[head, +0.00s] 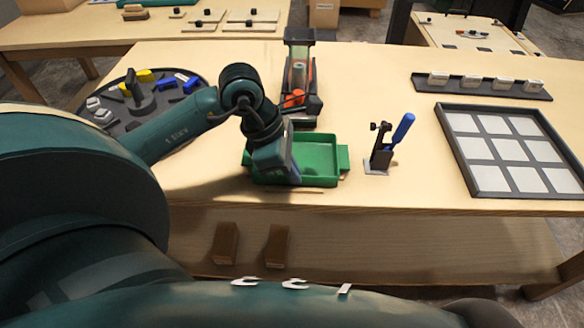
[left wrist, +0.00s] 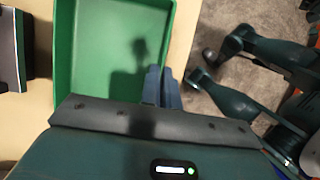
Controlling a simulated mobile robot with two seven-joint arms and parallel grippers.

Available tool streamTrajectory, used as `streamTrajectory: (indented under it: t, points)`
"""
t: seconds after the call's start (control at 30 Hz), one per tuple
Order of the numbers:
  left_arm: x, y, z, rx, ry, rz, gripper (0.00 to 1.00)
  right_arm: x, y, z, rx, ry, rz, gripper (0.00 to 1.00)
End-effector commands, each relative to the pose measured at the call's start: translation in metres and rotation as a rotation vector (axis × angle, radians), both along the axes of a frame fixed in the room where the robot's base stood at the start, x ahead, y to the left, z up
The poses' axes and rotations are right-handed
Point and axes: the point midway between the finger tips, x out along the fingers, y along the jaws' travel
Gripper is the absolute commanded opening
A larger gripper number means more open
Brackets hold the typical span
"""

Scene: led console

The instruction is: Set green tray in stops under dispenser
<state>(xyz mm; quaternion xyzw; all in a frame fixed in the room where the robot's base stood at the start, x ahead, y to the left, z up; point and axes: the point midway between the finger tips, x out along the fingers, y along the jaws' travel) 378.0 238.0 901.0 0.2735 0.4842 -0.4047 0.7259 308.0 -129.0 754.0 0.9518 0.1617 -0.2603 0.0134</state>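The green tray (head: 318,163) is on the table near its front edge, in front of the dispenser (head: 299,72), with a tab at its right end. The tray fills the upper middle of the left wrist view (left wrist: 105,50) and looks empty. My left gripper (head: 291,178) is at the tray's front wall, left of its middle. In the left wrist view its fingers (left wrist: 161,88) sit close together, one on each side of that wall. The dispenser's dark base is behind the tray, apart from it. I cannot make out the stops. My right gripper is not in view.
A blue-handled clamp (head: 383,150) stands right of the tray. A framed panel of pale squares (head: 452,150) and a dark rail with white blocks (head: 480,90) lie farther right. A round dark tray with small parts (head: 118,128) is at left, partly behind my arm.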

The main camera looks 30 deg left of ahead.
Motion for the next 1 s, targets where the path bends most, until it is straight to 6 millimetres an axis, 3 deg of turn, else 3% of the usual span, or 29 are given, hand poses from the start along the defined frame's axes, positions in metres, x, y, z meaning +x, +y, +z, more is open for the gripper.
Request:
streamTrajectory:
  t: [0.4,0.73,1.0]
  points:
    - [0.0002,-0.0001,-0.0019,0.000,-0.002,-0.001,0.00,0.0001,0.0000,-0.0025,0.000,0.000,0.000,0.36]
    - [0.0001,-0.0001,-0.0021,0.000,0.000,0.000,0.28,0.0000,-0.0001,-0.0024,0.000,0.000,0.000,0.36]
    - [-0.0002,-0.0001,-0.0025,0.000,0.001,0.000,0.28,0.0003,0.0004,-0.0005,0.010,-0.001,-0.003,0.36]
